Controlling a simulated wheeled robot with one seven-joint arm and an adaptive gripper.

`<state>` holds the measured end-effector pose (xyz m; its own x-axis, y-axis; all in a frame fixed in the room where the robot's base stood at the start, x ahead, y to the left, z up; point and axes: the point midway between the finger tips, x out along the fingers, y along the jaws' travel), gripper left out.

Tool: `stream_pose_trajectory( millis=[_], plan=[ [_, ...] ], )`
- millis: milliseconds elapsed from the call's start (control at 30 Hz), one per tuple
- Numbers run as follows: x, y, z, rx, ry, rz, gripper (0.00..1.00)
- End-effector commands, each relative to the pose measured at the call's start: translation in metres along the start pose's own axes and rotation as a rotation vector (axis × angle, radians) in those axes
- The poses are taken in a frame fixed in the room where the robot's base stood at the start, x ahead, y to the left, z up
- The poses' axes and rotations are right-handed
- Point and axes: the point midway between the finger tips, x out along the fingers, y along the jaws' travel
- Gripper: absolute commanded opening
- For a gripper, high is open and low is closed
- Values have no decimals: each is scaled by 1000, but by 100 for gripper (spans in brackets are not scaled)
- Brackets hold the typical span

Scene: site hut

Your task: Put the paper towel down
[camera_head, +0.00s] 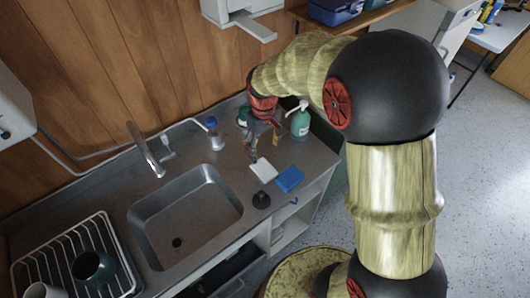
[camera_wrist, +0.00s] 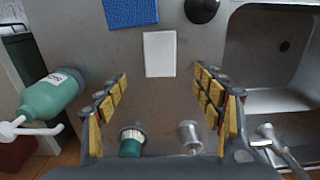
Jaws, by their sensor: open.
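A flat white rectangle, which looks like the folded paper towel (camera_head: 263,170), lies on the metal counter to the right of the sink. In the wrist view the white paper towel (camera_wrist: 160,54) lies flat, just beyond my fingertips and between their lines. My gripper (camera_head: 262,140) is over the back of the counter, behind the towel, pointing down. In the wrist view my gripper (camera_wrist: 161,85) has its two yellow-padded fingers wide apart, with nothing held between them.
A blue sponge (camera_head: 289,179) and a black round object (camera_head: 261,199) lie near the towel. A green pump bottle (camera_head: 300,122) and a blue-capped bottle (camera_head: 214,135) stand close to my gripper. The sink (camera_head: 185,215) and a dish rack (camera_head: 70,262) are left.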

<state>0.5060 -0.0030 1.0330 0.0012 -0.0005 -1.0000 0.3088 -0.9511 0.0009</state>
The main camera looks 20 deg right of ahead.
Motion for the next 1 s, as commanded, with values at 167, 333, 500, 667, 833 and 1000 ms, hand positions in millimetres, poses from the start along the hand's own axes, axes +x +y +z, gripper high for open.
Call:
stream_pose_trajectory(
  millis=[167, 333, 500, 667, 833, 1000],
  plan=[
    [-32, -3, 10, 22, 38, 12, 67],
    [-99, -16, 45, 88, 145, 41, 67],
    [-154, -34, 97, 165, 265, 63, 67],
    [-185, -50, 147, 234, 373, 74, 67],
    [-196, -63, 184, 285, 453, 77, 67],
    [-198, -68, 199, 307, 485, 77, 67]
  ],
)
